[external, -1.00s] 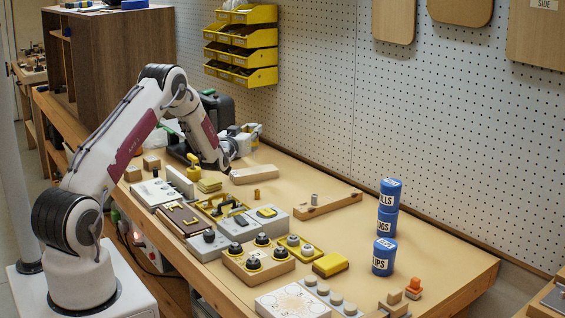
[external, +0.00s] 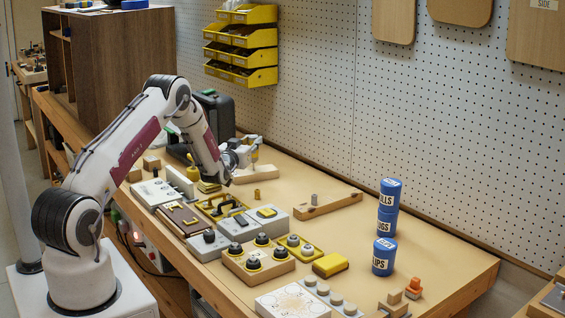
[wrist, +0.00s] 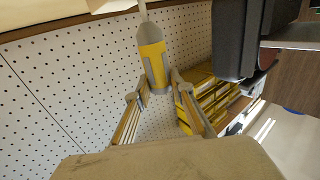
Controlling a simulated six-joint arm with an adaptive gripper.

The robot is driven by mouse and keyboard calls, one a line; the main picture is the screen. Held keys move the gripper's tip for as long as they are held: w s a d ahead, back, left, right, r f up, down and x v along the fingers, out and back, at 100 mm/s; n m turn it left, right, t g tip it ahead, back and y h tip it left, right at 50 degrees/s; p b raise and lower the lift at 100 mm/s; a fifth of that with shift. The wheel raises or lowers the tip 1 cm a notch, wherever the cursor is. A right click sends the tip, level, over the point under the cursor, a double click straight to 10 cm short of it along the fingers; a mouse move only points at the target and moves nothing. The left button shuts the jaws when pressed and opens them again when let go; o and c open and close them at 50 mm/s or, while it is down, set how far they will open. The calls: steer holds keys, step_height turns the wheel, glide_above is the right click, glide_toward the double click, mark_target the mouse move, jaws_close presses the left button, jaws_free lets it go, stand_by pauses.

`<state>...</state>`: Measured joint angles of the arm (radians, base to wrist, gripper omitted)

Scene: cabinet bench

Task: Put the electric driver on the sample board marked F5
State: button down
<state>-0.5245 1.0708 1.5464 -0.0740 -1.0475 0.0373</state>
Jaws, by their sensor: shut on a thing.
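My gripper (external: 236,157) is above the back left part of the bench. It is shut on a grey and yellow tool that looks like the electric driver (external: 251,147); the driver also shows beyond the fingers in the wrist view (wrist: 152,58). The driver is held clear of the bench top. A pale wooden board (external: 262,174) lies just behind and below my gripper. Another wooden board with a grey peg (external: 328,205) lies further right. No F5 mark is legible on either, so I cannot tell which sample board is F5.
Boxes, a knob block (external: 258,263) and yellow-trimmed trays crowd the front of the bench. Blue canisters (external: 384,257) stand at the right. A dark case (external: 217,117) stands behind my arm. The bench around the pegged board is mostly clear.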

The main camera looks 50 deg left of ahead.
steer(key=c, duration=1.8)
jaws_free()
steer(key=shift+o, duration=0.2)
steer(key=shift+r, duration=0.15)
steer(key=v, duration=1.2)
